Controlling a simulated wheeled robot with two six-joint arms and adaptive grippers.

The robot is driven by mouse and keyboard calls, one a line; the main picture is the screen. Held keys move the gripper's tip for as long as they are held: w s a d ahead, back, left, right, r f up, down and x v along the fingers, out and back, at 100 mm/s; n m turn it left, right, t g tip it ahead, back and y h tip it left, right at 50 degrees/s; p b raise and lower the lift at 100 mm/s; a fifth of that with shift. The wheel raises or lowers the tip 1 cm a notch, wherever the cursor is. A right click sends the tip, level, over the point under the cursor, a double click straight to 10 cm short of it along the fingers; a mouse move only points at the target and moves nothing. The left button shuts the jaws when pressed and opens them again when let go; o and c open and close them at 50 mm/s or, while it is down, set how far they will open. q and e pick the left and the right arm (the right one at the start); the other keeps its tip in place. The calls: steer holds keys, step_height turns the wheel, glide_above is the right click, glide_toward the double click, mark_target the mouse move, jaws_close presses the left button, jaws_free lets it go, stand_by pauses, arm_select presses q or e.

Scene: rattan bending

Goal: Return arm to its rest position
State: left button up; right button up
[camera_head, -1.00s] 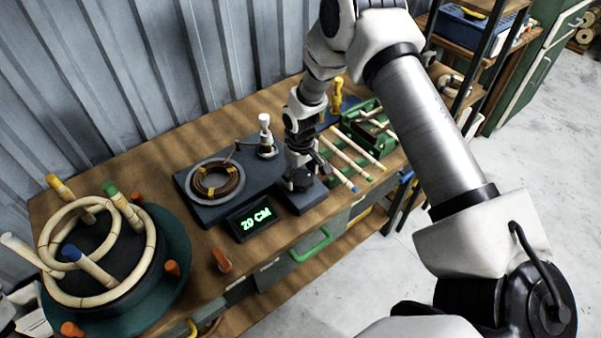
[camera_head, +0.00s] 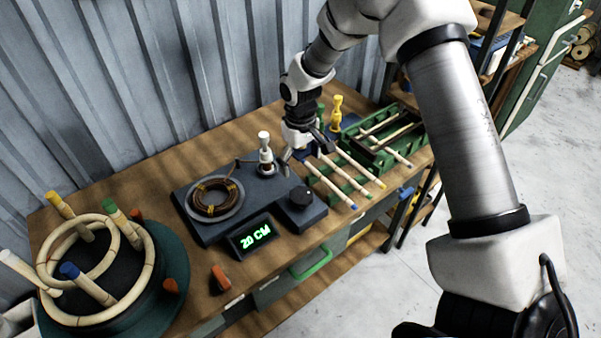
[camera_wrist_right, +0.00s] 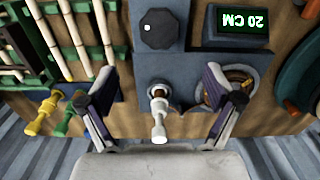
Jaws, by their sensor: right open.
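My right gripper (camera_head: 303,150) hangs over the bench, close to the white-topped peg (camera_head: 265,150) on the dark device and the rack of rattan sticks. In the right wrist view its two fingers (camera_wrist_right: 158,108) are spread wide, with nothing held between them. The white peg (camera_wrist_right: 159,115) shows in the gap between the fingers; I cannot tell how far below it is. My right arm (camera_head: 455,130) reaches in from the right side of the head view. My left gripper is not in view.
The dark device bears a coil (camera_head: 215,197), a black knob (camera_head: 300,197) and a display (camera_head: 254,237) reading 20 CM. A green rack (camera_head: 375,165) holds several sticks. A round fixture with rattan rings (camera_head: 75,232) stands at left. The floor (camera_head: 545,140) at right is clear.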

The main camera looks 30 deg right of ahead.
stand_by(0.4)
steer(key=shift+g, duration=0.6)
steer(key=s+f, duration=0.1)
steer(key=f, duration=0.1)
steer(key=s+f, duration=0.1)
steer(key=f+b, duration=0.1)
steer(key=f, duration=0.1)
steer(key=shift+s+a+f, duration=0.25)
steer(key=shift+s+f, duration=0.1)
steer(key=shift+s, duration=0.05)
steer(key=s+a+f+g+b, duration=0.1)
steer(key=s+a+f, duration=0.2)
steer(key=s+f, duration=0.5)
steer(key=s+a+f+m+b, duration=0.1)
steer(key=s+a+f, duration=0.25)
steer(key=s, duration=0.85)
steer(key=s+a+f+g+b, duration=0.1)
steer(key=s+a+f, duration=0.1)
steer(key=s+f, duration=0.65)
steer(key=w+r+t, duration=0.1)
steer(key=w+t, duration=0.1)
steer(key=t, duration=0.1)
steer(key=shift+w+d+r+m, duration=0.15)
steer(key=shift+d+r+m, duration=0.15)
steer(key=shift+r+m, duration=0.1)
steer(key=shift+d, duration=0.1)
